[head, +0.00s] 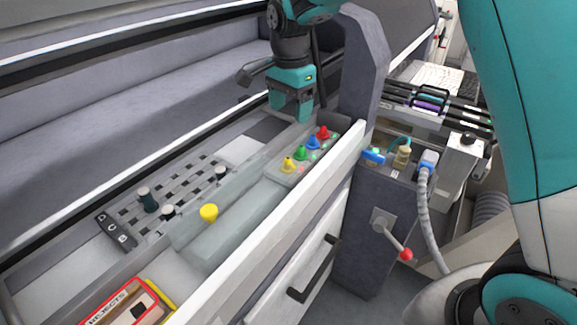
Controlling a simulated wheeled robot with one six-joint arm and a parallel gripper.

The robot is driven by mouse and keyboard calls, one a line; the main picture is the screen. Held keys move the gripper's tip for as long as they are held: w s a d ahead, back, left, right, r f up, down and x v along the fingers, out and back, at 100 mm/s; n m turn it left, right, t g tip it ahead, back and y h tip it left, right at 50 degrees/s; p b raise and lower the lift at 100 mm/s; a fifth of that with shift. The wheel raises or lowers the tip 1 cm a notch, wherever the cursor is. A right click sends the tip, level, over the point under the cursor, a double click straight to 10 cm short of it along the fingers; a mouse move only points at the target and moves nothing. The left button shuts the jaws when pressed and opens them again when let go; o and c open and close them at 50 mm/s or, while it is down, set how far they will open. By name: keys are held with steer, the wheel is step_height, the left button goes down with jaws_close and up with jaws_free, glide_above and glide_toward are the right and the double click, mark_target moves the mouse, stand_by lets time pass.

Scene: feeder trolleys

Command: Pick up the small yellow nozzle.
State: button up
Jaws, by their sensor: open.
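A yellow nozzle (289,164) stands at the near left end of a row of coloured nozzles on a light rack (283,179). A green (300,153), a blue (312,143) and a red nozzle (323,133) stand behind it in the same row. Another yellow piece (208,212), with a wider round top, stands alone to the lower left. My teal gripper (290,112) points down with its jaws open and empty. In the picture it is above and behind the yellow nozzle in the row, apart from it.
A red-edged rejects box (118,305) is at the lower left. A white rail (265,240) runs along the front. A grey upright panel (363,75) stands close right of my gripper.

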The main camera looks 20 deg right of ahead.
steer(key=p, duration=0.1)
glide_toward(288, 158)
steer(key=f, duration=0.5)
steer(key=shift+d+f, duration=0.1)
steer(key=shift+d, duration=0.1)
steer(key=shift+a+f+p, duration=0.2)
steer(key=shift+f+p, duration=0.8)
steer(key=shift+f, duration=1.75)
steer(key=c, duration=1)
steer(key=shift+w+r, duration=0.1)
